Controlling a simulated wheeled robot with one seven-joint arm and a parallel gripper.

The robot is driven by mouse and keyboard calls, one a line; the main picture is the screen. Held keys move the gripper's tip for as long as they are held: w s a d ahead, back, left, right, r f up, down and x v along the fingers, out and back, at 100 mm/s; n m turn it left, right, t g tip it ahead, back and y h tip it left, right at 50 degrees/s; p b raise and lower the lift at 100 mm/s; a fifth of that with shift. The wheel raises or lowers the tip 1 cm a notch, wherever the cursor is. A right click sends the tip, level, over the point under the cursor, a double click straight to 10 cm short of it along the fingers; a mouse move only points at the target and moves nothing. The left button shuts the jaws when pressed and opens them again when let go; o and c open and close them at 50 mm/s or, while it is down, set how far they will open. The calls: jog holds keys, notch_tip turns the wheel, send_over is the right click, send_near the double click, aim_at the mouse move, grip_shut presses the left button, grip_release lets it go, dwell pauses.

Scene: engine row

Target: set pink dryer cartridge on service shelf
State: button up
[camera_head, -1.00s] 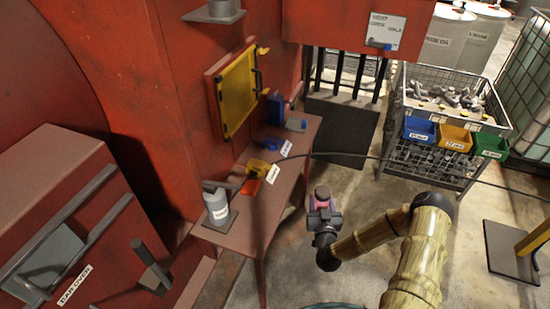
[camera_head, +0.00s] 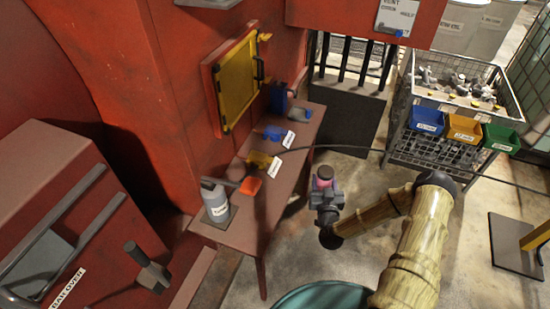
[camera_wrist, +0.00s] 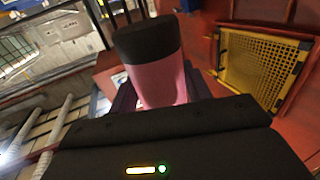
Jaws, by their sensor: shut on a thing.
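The pink dryer cartridge (camera_wrist: 158,80) has a dark cap and fills the middle of the wrist view. My gripper (camera_head: 324,198) is shut on it, and the cartridge's pink top (camera_head: 323,180) shows above the jaws in the head view. My gripper holds it over the floor, just right of the service shelf (camera_head: 245,232), apart from the shelf in the picture. The shelf is a narrow reddish-brown ledge along the red engine side. The jaw tips are partly hidden by the gripper body.
On the shelf stand a grey bottle (camera_head: 216,200), an orange piece (camera_head: 251,186), a yellow item (camera_head: 262,160), a blue item (camera_head: 275,132) and a blue container (camera_head: 280,97). A dark cable (camera_head: 360,149) crosses behind my gripper. A wire cage with bins (camera_head: 427,121) stands right.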

jog(key=w+a+f+n+g+y+b, duration=0.25)
jog(key=w+a+n+y+b, duration=0.45)
jog(key=b, duration=0.9)
jog(key=s+a+r+n+g+y+b, duration=0.1)
jog(key=a+b, duration=0.4)
jog(key=b, duration=0.7)
jog(key=s+a+r+n+g+y+b, duration=0.2)
jog(key=a+y+b, duration=0.3)
jog(key=b, duration=0.7)
jog(key=shift+a+r+g+y, duration=0.3)
jog(key=shift+a+g+y, duration=0.1)
jog(key=shift+g, duration=0.35)
jog(key=shift+s, duration=0.1)
jog(key=shift+d+f+b, duration=0.1)
jog(key=shift+f+b, duration=0.9)
jog(key=shift+f, duration=1.5)
jog(key=shift+f, duration=0.1)
jog(key=shift+f+b, duration=0.9)
jog(key=shift+f, duration=1.5)
